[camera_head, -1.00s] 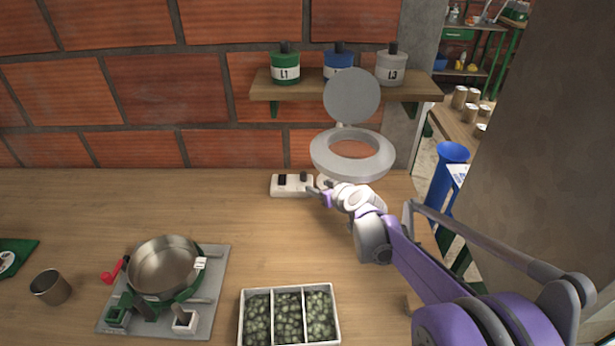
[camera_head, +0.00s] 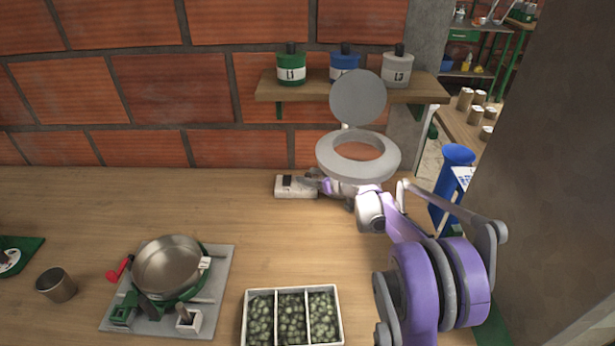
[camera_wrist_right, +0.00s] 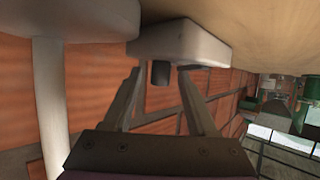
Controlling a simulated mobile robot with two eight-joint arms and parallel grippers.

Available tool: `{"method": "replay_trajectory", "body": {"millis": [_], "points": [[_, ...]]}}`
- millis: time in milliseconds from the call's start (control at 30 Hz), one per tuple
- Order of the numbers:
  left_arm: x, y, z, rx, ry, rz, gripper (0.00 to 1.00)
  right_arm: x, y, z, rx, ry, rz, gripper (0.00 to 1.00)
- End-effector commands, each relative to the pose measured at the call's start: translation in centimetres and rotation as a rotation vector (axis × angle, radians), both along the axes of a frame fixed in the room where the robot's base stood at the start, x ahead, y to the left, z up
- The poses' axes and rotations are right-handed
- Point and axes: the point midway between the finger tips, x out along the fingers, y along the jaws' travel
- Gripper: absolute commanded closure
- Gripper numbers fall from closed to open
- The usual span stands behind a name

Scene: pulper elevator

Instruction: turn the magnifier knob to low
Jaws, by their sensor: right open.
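The magnifier (camera_head: 358,156) is a grey ring head with a round raised disc, at the back of the table. A white control box (camera_head: 284,192) lies beside it and also shows in the right wrist view (camera_wrist_right: 190,42). A dark knob (camera_wrist_right: 161,73) sticks out of the box there, between the two fingers of my right gripper (camera_wrist_right: 160,78). The fingers are open, one on each side of the knob, with a gap visible on both sides. In the head view, my right gripper (camera_head: 313,183) covers the right part of the box. A dark switch (camera_head: 287,180) shows on its left part. My left gripper is out of view.
A shelf (camera_head: 300,98) with several labelled jars hangs on the brick wall behind. A divided tray (camera_head: 245,318) of green produce and a metal pan (camera_head: 168,265) on a stand are in front. The table between is clear.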

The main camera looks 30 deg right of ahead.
Motion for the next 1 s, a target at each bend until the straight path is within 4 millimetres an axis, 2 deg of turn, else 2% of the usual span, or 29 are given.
{"method": "replay_trajectory", "body": {"millis": [133, 400, 733, 1000], "points": [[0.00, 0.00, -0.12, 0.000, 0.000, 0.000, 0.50, 0.81, 0.25, -0.33, 0.000, 0.000, 0.000, 0.42], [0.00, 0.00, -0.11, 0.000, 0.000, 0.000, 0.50, 0.89, 0.24, -0.34, 0.000, 0.000, -0.001, 0.42], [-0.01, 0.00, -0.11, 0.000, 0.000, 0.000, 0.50, 0.86, 0.23, -0.34, 0.000, 0.000, 0.000, 1.00], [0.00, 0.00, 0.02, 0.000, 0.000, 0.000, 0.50, 0.85, 0.33, -0.32, 0.001, 0.001, -0.021, 1.00]]}}
